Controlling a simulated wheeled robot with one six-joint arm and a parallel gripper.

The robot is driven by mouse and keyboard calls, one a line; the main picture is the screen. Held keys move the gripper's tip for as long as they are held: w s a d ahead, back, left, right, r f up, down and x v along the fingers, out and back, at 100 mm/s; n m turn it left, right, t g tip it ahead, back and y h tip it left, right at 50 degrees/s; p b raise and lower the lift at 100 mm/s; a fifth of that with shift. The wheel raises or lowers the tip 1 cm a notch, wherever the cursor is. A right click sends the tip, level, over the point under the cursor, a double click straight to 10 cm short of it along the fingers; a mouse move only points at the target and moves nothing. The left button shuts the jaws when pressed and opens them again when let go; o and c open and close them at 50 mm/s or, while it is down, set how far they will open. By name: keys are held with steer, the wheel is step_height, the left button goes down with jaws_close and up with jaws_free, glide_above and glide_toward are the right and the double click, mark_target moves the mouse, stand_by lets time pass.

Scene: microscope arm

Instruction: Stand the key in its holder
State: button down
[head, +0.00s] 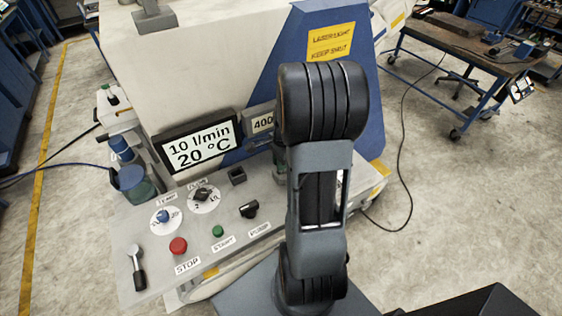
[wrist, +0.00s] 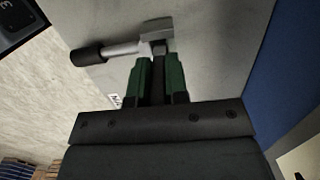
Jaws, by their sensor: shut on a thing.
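The key (wrist: 125,48) shows in the wrist view with a grey metal head, a metal shaft and a black grip reaching left. My gripper (wrist: 157,62) has green fingers shut at the key's head end. The fingers hide part of it. In the head view my arm hides most of my gripper and the key; only a bit of green shows beside the arm. A small dark square block with an opening (head: 237,175), which looks like the holder, stands on the panel left of my arm. It looks empty.
The sloping control panel (head: 128,243) carries a red STOP button (head: 178,246), a green button (head: 217,231), a black knob (head: 249,209), two dials and a lever (head: 137,268). A display (head: 197,142) stands behind. The machine's wall and blue panel (head: 372,110) rise behind my arm.

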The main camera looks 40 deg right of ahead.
steer(key=shift+f, duration=0.35)
steer(key=shift+f, duration=0.3)
steer(key=c, duration=1.1)
jaws_free()
steer(key=shift+r, duration=0.1)
